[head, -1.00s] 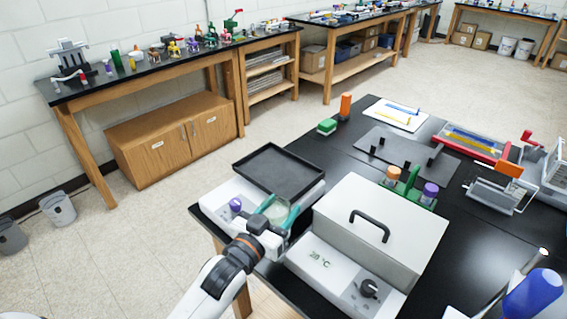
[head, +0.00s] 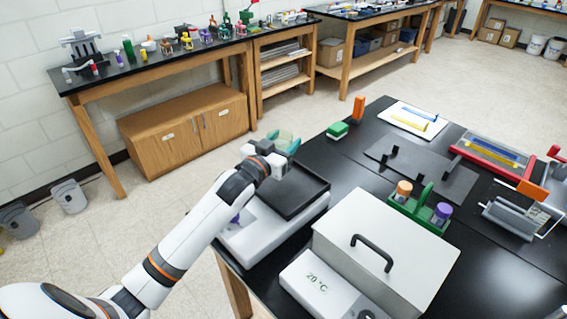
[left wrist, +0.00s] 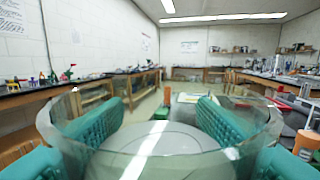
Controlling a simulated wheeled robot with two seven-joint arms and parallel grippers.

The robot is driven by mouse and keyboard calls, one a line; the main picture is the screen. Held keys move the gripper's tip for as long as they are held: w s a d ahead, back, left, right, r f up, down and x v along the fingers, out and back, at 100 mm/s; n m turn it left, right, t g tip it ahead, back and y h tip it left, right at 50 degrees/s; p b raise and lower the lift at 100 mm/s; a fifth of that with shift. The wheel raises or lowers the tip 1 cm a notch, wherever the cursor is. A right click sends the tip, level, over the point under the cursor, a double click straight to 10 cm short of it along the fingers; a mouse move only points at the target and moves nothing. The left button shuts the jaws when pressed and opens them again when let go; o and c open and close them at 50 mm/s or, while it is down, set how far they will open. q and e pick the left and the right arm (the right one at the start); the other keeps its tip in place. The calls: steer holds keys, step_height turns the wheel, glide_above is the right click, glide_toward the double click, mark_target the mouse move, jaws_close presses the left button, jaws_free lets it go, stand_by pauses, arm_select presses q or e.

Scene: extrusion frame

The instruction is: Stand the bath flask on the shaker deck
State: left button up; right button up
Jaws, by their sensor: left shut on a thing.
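My left gripper (head: 282,146) is shut on the bath flask (head: 286,137), a clear glass vessel. In the left wrist view the flask (left wrist: 158,148) fills the space between the teal fingers. The shaker deck (head: 300,197) is a black, rimmed tray on a white base (head: 252,238). In the head view the flask shows at the deck's far left corner, and my wrist hides part of that corner. I cannot tell how high the flask is held or whether it touches the deck. The visible deck surface is empty. My right gripper is not in view.
A white lidded bath (head: 385,245) with a black handle stands right of the shaker. A green rack (head: 420,211) with orange- and purple-capped items stands beyond it. A green block (head: 337,130) and an orange post (head: 358,109) stand at the table's far edge.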

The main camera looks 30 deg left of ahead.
arm_select(q)
steer(key=shift+f, duration=0.95)
step_height(320, 180, down, 3)
steer(key=shift+f, duration=0.45)
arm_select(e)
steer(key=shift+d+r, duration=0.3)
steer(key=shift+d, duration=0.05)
arm_select(q)
steer(key=shift+f, duration=0.2)
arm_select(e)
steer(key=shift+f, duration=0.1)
arm_select(q)
steer(key=o, duration=1)
